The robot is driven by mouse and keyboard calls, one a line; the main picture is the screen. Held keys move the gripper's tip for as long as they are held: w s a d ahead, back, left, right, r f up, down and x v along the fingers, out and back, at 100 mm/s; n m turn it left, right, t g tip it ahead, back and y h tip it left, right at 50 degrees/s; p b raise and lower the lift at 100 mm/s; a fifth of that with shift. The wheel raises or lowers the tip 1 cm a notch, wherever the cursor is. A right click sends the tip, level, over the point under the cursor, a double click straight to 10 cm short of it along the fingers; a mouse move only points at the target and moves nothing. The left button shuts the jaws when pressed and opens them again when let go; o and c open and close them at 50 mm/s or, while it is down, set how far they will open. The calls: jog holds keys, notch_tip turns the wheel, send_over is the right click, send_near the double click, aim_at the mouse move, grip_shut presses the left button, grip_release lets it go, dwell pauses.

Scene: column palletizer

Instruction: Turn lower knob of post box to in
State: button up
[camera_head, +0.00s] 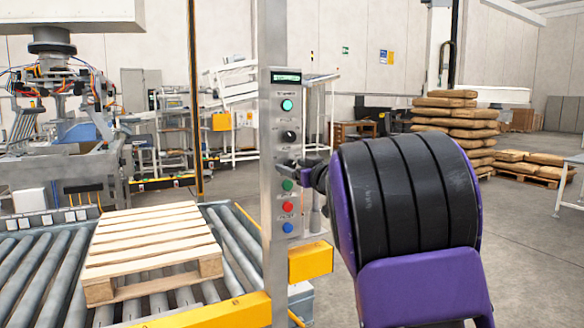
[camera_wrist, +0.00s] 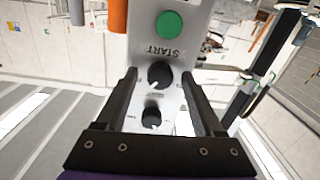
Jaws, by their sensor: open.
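The post box (camera_head: 273,215) is a tall grey metal panel with a small display, buttons and two black knobs. In the upside-down wrist view, the lower knob (camera_wrist: 160,75) is the one nearest the green START button (camera_wrist: 169,24). The upper knob (camera_wrist: 152,118) shows below it in that picture. My gripper (camera_wrist: 158,76) is open, with one fingertip on each side of the lower knob. I cannot tell whether the fingers touch it. In the head view my gripper (camera_head: 292,166) is at the panel and hides the lower knob. The knob's setting is not readable.
The upper knob (camera_head: 290,137) sits just above my gripper. Green, red (camera_head: 287,207) and blue (camera_head: 287,228) buttons sit close below. A wooden pallet (camera_head: 150,240) lies on the roller conveyor (camera_head: 40,265) to the left. Stacked sacks (camera_head: 452,120) stand far behind on the right.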

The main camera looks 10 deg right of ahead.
grip_shut()
dwell(0.5)
jog(key=n, duration=0.4)
jog(key=n+b, duration=0.1)
jog(key=n, duration=0.3)
jog(key=shift+b, duration=0.3)
jog(key=n+b, duration=0.1)
jog(key=n, duration=0.3)
jog(key=shift+n, duration=0.3)
jog(key=shift+n+h+b, duration=0.4)
jog(key=shift+n+b, duration=0.1)
jog(key=shift+n, duration=1)
